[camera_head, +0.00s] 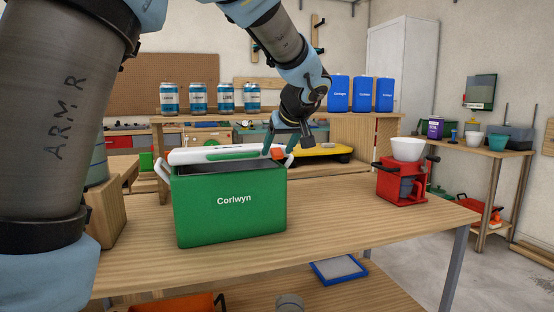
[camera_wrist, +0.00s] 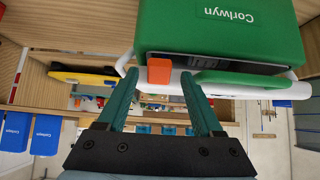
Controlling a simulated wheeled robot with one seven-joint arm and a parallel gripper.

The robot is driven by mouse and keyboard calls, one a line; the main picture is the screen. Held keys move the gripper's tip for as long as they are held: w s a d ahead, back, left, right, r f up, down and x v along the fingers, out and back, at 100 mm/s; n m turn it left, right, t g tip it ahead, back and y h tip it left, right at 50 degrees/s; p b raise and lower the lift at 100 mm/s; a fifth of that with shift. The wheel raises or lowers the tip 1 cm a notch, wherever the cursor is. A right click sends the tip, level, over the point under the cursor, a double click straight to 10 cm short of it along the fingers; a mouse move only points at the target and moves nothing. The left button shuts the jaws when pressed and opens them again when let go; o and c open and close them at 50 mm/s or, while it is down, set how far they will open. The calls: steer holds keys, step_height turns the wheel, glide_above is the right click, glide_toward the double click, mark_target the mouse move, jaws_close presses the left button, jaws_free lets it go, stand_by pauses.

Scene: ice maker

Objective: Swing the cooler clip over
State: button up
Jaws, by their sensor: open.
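The green cooler (camera_head: 230,208), marked "Corlwyn", stands on the wooden workbench. Its white lid (camera_head: 190,156) is open at the back edge, and a dark strip of the interior shows. The orange clip (camera_head: 277,153) is at the lid's right end; in the wrist view the clip (camera_wrist: 159,71) appears between the fingertips. My gripper (camera_head: 277,146) is open, with teal fingers reaching down at the cooler's back right corner. In the wrist view my gripper (camera_wrist: 159,80) has its fingers spread on either side of the clip. I cannot tell whether they touch it.
A red device with a white bowl (camera_head: 407,149) stands at the bench's right. A yellow-and-black case (camera_head: 322,152) lies behind the cooler. Cans (camera_head: 198,98) and blue containers (camera_head: 362,94) stand on the raised shelf.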

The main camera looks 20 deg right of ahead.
steer(key=v, duration=0.6)
steer(key=shift+s+r, duration=0.15)
steer(key=shift+s, duration=0.05)
stand_by(0.4)
